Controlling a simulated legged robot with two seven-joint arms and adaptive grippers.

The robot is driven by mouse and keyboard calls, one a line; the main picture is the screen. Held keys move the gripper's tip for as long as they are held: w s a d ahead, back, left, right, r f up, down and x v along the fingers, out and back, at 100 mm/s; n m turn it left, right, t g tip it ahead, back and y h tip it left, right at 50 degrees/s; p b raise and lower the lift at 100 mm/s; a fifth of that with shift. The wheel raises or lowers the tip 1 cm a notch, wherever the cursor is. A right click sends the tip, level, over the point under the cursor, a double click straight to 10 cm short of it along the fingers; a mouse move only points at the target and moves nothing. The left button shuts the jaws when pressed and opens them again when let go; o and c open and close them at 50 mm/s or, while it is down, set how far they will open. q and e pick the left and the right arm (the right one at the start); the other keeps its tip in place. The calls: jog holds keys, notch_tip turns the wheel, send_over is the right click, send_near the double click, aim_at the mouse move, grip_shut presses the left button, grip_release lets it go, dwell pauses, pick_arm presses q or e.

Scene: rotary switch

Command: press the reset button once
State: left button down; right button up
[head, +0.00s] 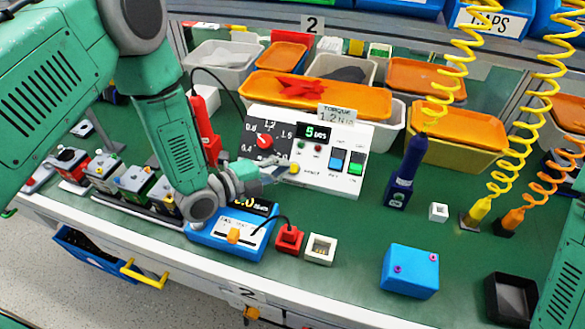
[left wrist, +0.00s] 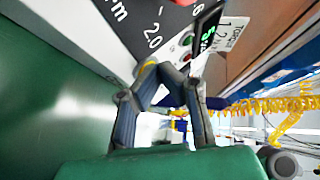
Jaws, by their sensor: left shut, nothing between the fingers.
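The white control box (head: 335,183) has a black dial face with a red rotary knob (head: 265,142), a lit display (head: 317,133) and blue and green rocker switches. A small yellow button (head: 294,168) sits on its lower face, beside small lettering I cannot read clearly. My left gripper (head: 284,171) is shut and empty, with its fingertips right at the yellow button. In the left wrist view the gripper (left wrist: 162,75) covers most of the yellow button (left wrist: 149,63). I cannot tell whether they touch or whether the button is pressed in. My right gripper is out of view.
A blue device (head: 225,240) with a display stands below my left gripper, near a red block (head: 289,238) and a white socket (head: 321,249). Bins with orange lids (head: 320,95) stand behind the box. A dark blue tool (head: 404,175) stands to its right.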

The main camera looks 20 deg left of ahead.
pick_arm(q)
jog(key=shift+s+d+f, duration=0.15)
jog(key=shift+s+f, duration=0.05)
jog(key=shift+f, duration=0.3)
dwell(0.4)
jog(key=shift+s+d+r+p, duration=0.1)
jog(key=shift+s+d+p, duration=0.2)
jog(key=shift+d, duration=0.5)
jog(key=shift+s+d+r, duration=0.1)
jog(key=shift+s+d, duration=0.05)
jog(key=shift+d, duration=0.25)
jog(key=shift+s+r+p, duration=0.3)
jog(key=shift+r+p, duration=0.2)
jog(key=shift+p, duration=0.1)
jog(key=shift+s+a+r+p, duration=0.15)
jog(key=shift+s+r+p, duration=0.3)
jog(key=shift+r, duration=0.1)
jog(key=shift+s+a+r+p, duration=0.15)
jog(key=shift+s+r+p, duration=0.3)
jog(key=shift+r, duration=0.1)
jog(key=shift+s+a+r+p, duration=0.15)
jog(key=shift+s+r+p, duration=0.2)
jog(key=shift+r, duration=0.05)
jog(key=shift+w, duration=0.1)
